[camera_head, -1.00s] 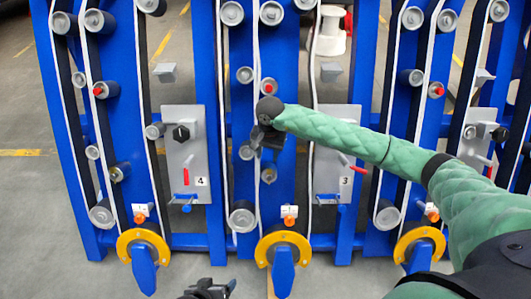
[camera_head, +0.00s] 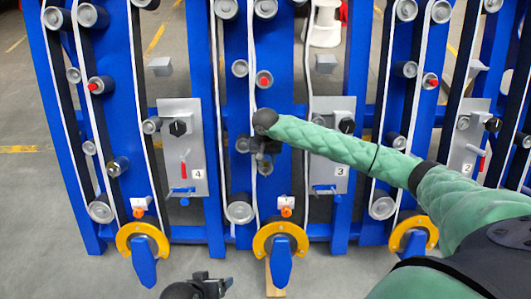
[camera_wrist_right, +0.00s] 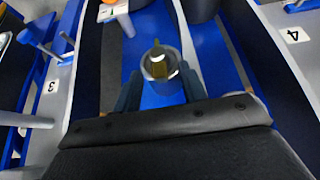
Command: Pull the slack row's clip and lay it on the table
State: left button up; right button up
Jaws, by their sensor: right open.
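In the head view my right gripper (camera_head: 262,158) reaches down the middle row, between the plates marked 4 and 3, at a small roller. In the right wrist view its two dark fingers (camera_wrist_right: 160,92) are apart, one on each side of a silver cylinder (camera_wrist_right: 158,66). A thin olive-yellow piece (camera_wrist_right: 157,50), which looks like the clip, stands at this cylinder. I cannot tell whether the fingers touch it. My left gripper (camera_head: 212,283) is at the bottom of the head view, small and dark; its jaws are unclear. No table is identifiable.
The blue frame (camera_head: 215,225) carries white belts (camera_head: 252,190) over grey rollers. Grey plates marked 4 (camera_head: 183,148) and 3 (camera_head: 335,150) flank the middle row. A yellow ring (camera_head: 266,236) and an orange-white part (camera_head: 286,205) lie below.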

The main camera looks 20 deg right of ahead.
jog(key=shift+f, duration=0.4)
jog(key=shift+c, duration=0.4)
grip_shut()
jog(key=shift+w+r, duration=0.1)
jog(key=shift+r, duration=0.05)
jog(key=shift+w+d+r, duration=0.15)
jog(key=shift+w+r, duration=0.4)
jog(key=shift+r, duration=0.45)
jog(key=shift+w+d+r, duration=0.2)
jog(key=shift+w+r, duration=0.3)
jog(key=shift+r, duration=0.45)
jog(key=shift+w+d+r, duration=0.15)
jog(key=shift+w+r, duration=0.4)
jog(key=shift+r, duration=0.45)
